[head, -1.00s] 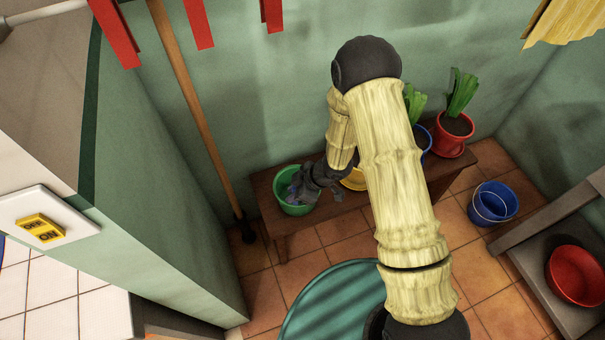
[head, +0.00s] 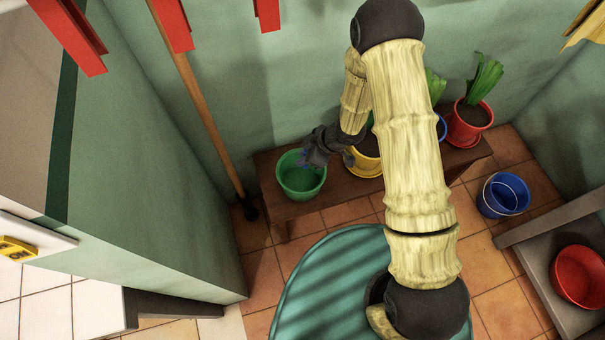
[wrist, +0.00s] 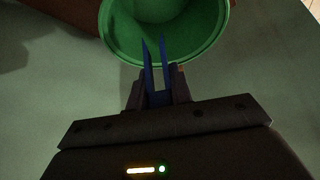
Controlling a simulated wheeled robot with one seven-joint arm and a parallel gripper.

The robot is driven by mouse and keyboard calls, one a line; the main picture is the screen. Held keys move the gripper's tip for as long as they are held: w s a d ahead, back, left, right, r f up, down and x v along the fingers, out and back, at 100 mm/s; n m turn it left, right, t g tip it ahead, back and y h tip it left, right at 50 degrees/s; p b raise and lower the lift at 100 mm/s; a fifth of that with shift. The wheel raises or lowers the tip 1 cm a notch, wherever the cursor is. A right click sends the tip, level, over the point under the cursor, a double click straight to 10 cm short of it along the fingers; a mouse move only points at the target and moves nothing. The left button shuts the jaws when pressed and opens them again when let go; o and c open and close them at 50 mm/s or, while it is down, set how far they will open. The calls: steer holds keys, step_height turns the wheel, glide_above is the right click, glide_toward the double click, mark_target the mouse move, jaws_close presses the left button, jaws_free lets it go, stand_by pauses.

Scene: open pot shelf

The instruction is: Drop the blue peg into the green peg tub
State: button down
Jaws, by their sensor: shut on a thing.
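The green peg tub (head: 300,193) stands at the left end of the wooden bench, with its open top facing up. My gripper (head: 308,157) is at the tub's back right rim, beside the wall. In the wrist view my gripper (wrist: 157,88) is shut on the blue peg (wrist: 147,68), whose two prongs point toward the tub (wrist: 116,42). The prongs overlap the near rim and part of the inside in that view. Their height above the rim is hard to tell. In the head view the peg is mostly hidden by the gripper.
A yellow pot (head: 366,163) stands right of the tub on the bench (head: 290,212), partly behind my arm. A red pot with a plant (head: 467,130) is at the bench's right. A wooden pole (head: 205,105) leans left of the tub. A blue bucket (head: 503,196) stands on the floor.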

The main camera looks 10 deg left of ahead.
steer(key=shift+f+b, duration=2.8)
steer(key=shift+f, duration=0.15)
steer(key=c, duration=1.2)
jaws_free()
steer(key=shift+o, duration=0.2)
steer(key=shift+r, duration=0.1)
steer(key=p+v, duration=0.6)
steer(key=v, duration=1.1)
